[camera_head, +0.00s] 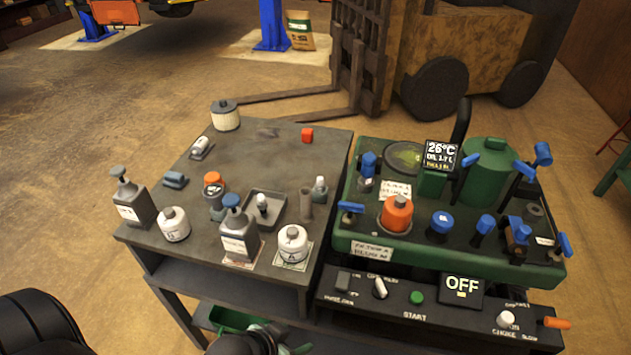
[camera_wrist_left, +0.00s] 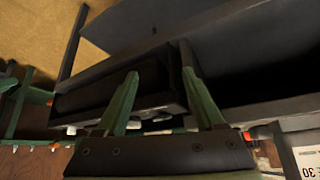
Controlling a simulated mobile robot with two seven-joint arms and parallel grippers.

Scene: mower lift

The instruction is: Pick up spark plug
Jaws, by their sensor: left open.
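A small white-and-dark piece that looks like a spark plug (camera_head: 262,203) stands in a grey square tray (camera_head: 281,197) on the dark workbench. A similar white-tipped piece (camera_head: 320,187) stands to its right, near a small brown cylinder; I cannot tell for sure which is the spark plug. My left gripper (camera_head: 262,333) is low at the front of the bench, below the top. Its green fingers are apart and empty in the left wrist view (camera_wrist_left: 170,98), facing the bench's dark frame. My right gripper is out of view.
White bottles (camera_head: 173,225) and dark pump bottles (camera_head: 239,234) crowd the bench's front edge. A green engine unit (camera_head: 450,255) with blue handles stands at right, above a control panel (camera_head: 430,312) reading OFF. The bench's back middle has some free room.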

